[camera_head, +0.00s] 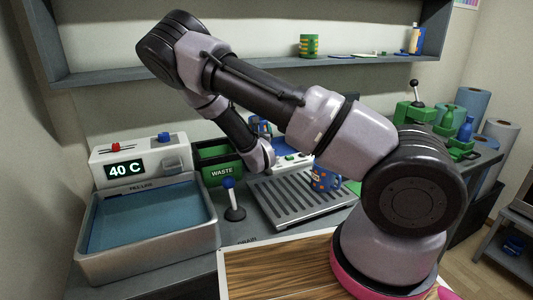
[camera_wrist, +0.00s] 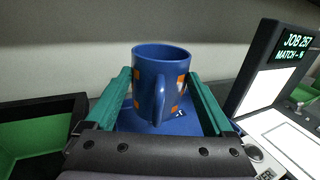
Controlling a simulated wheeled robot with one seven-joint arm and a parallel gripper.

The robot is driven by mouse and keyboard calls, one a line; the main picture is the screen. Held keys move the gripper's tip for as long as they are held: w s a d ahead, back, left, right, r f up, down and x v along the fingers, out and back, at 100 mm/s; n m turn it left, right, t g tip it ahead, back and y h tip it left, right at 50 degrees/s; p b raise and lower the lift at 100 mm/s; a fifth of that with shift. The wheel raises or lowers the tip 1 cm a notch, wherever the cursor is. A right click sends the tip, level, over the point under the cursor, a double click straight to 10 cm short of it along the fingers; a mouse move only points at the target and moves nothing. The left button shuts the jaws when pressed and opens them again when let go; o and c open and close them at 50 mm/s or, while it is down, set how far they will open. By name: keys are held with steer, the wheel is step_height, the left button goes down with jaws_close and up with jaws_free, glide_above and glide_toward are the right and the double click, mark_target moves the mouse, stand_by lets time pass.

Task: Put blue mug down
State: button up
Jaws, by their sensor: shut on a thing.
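A blue mug with orange squares (camera_wrist: 160,72) stands upright between the two green fingers of my gripper (camera_wrist: 158,88) in the wrist view, its handle facing the camera. My gripper is shut on it. A flat blue surface (camera_wrist: 130,122) shows under the mug; I cannot tell whether the mug's base touches it. Another blue mug with orange spots (camera_head: 326,179) stands on the grey drain rack (camera_head: 318,209).
The green waste bin (camera_head: 217,160) is left of my gripper. A job screen (camera_wrist: 275,70) stands close on the right in the wrist view. A water basin (camera_head: 150,220), a blue-knobbed lever (camera_head: 231,200) and a wooden board (camera_head: 275,270) are nearer. A shelf (camera_head: 260,69) runs above.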

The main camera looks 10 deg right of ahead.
step_height(320, 180, down, 9)
steer(key=shift+r, duration=0.1)
stand_by(0.3)
steer(key=o, duration=1.5)
